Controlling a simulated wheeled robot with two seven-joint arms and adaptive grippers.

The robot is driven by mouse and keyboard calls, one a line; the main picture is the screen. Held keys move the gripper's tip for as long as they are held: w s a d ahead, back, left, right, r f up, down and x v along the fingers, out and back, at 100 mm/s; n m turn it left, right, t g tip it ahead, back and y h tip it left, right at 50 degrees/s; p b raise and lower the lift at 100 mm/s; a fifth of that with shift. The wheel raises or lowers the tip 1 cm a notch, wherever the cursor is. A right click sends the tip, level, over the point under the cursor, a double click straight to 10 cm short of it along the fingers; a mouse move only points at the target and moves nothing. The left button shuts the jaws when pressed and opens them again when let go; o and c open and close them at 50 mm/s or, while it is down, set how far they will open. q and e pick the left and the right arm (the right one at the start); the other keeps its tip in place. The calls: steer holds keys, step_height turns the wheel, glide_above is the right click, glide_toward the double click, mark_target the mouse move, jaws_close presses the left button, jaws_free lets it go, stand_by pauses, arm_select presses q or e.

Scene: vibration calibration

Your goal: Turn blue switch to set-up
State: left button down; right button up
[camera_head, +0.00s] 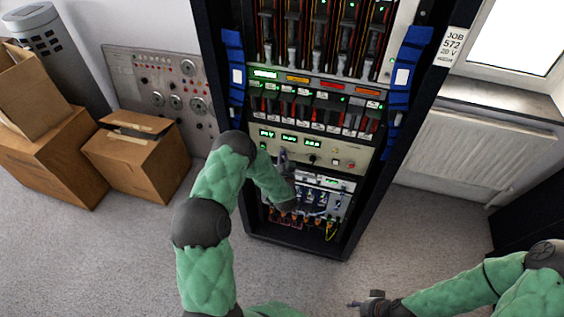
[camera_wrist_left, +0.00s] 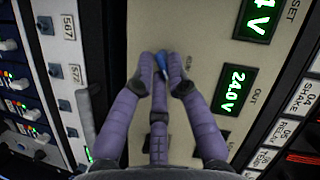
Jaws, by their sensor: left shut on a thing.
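The blue switch (camera_wrist_left: 161,62) sits on a beige panel (camera_wrist_left: 205,75) with green displays, in the left wrist view. My left gripper (camera_wrist_left: 163,70) has its purple padded fingers closed around the switch; only a small blue part shows between the fingertips. In the head view my left gripper (camera_head: 284,158) is at the left part of this panel (camera_head: 340,147), and the switch is hidden there. A small label by the switch is too blurred to read. My right gripper (camera_head: 370,303) is low at the front right, away from the rack; its finger opening is unclear.
The black rack (camera_head: 355,225) holds modules above and a cabled unit (camera_head: 325,200) below the panel. Cardboard boxes (camera_head: 140,160) and a grey instrument board (camera_head: 160,85) stand left. A radiator (camera_head: 465,155) is right. The carpet (camera_head: 110,250) in front is clear.

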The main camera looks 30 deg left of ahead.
arm_select(q)
steer(key=shift+f+m+t+y+b, duration=0.15)
steer(key=shift+m+t+y+b, duration=0.3)
steer(key=shift+m+b, duration=0.7)
steer(key=shift+f+m+t+y+b, duration=0.2)
steer(key=shift+m+y+b, duration=0.45)
steer(key=shift+m, duration=0.8)
steer(key=c, duration=1.2)
jaws_free()
steer(key=v, duration=1.2)
steer(key=shift+f, duration=0.1)
